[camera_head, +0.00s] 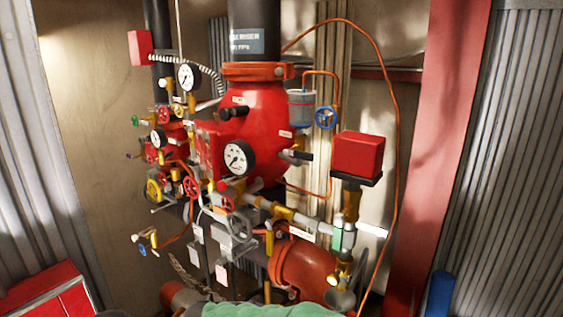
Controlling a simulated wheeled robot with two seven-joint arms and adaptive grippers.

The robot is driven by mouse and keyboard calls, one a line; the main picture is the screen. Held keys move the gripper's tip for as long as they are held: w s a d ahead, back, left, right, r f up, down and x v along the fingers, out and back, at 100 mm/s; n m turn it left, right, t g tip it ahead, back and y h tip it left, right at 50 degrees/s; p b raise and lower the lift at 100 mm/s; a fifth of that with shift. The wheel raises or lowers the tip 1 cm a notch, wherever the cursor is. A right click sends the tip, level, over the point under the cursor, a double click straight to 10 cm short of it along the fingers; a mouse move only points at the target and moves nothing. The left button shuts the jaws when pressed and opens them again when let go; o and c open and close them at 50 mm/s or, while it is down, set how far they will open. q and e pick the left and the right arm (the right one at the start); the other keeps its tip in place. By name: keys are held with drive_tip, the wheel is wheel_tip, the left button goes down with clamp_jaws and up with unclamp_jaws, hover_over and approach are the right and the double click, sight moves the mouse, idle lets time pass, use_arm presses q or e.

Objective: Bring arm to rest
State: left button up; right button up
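Neither my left gripper nor my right gripper shows in the head view, and no part of either arm can be made out. A red dry riser valve body (262,117) stands upright in the middle, joined to a dark vertical pipe (254,28) above it. A white-faced gauge (238,158) sits on its front. Smaller valves with coloured handwheels, such as a yellow one (154,190) and a blue one (325,117), surround it. What my grippers hold, if anything, is hidden.
A red box (358,154) tops a brass fitting at right. A red post (437,150) stands between the riser and a corrugated wall (515,160). A red cabinet (45,293) is at lower left. A green lumpy thing (268,310) crosses the bottom edge. An orange tube (396,130) hangs beside the riser.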

drive_tip(key=s+d+f+m+g+y+b, duration=0.2)
drive_tip(key=s+d+f+b, duration=0.3)
drive_tip(key=f, duration=1.4)
drive_tip(key=s+d+f+m+g+y+b, duration=0.2)
drive_tip(key=s+d+f+m+y+b, duration=0.2)
drive_tip(key=f, duration=1.6)
drive_tip(key=s+d+f+m+g+y+b, duration=0.2)
drive_tip(key=s+d+f+b, duration=0.4)
drive_tip(key=f, duration=1.4)
drive_tip(key=s+m+y+b, duration=0.1)
drive_tip(key=s+m+b, duration=0.1)
drive_tip(key=s+b, duration=0.2)
drive_tip(key=shift+s+m+g, duration=0.4)
drive_tip(key=shift+s, duration=1.25)
